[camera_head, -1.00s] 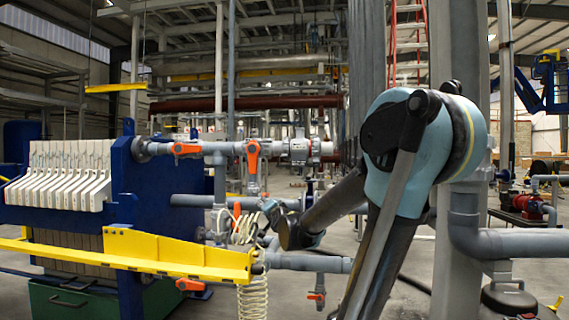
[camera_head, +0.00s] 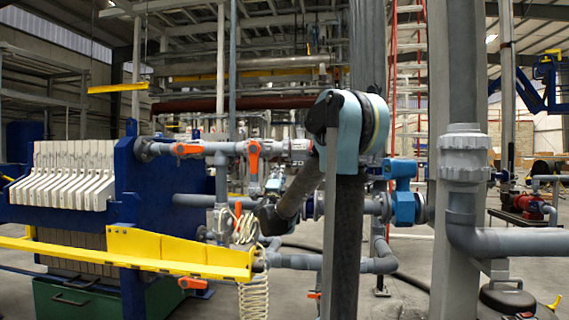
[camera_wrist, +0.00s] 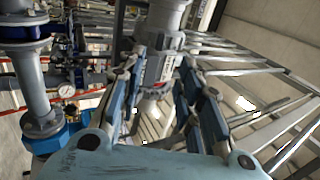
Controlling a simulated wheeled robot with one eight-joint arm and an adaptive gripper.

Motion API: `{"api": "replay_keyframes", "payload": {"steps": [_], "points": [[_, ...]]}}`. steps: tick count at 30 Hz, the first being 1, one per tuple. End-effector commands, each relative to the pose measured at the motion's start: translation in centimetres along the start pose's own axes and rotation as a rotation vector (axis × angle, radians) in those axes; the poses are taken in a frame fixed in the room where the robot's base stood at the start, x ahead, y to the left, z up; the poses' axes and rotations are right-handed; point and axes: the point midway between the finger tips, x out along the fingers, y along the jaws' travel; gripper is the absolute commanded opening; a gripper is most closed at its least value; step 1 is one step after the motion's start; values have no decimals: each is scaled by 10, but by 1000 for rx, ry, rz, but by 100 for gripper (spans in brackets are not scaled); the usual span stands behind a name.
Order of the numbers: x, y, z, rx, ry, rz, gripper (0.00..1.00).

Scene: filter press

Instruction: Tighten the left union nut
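In the wrist view, my gripper (camera_wrist: 163,70) is open, with its blue-grey fingers spread apart. A grey pipe fitting with a ribbed collar, seemingly a union nut (camera_wrist: 164,44), shows between and beyond the fingertips. I cannot tell whether the fingers touch it. In the head view, a grey union on the upper pipe (camera_head: 299,148) shows partly behind my arm. A large grey ribbed union nut (camera_head: 465,158) stands on the vertical pipe at right. I cannot tell for sure which is the left union nut. My arm hides most of the gripper in the head view.
Orange-handled valves (camera_head: 253,155) sit on the upper grey pipe left of my arm. A yellow rail (camera_head: 180,252) and a coiled hose (camera_head: 252,299) are low at left. A blue valve (camera_head: 402,190) and a grey column are at right. A gauge (camera_wrist: 67,91) shows in the wrist view.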

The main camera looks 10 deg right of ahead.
Motion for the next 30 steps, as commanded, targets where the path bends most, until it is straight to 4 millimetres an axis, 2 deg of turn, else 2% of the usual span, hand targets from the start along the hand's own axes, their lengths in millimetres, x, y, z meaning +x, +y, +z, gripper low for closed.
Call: {"api": "replay_keyframes", "payload": {"steps": [3,18,24,30], "points": [[23,0,-1,-3,2,0,32],[108,0,-1,-3,1,1,32],[130,0,-1,-3,0,1,32],[137,0,-1,-3,0,1,32]]}}
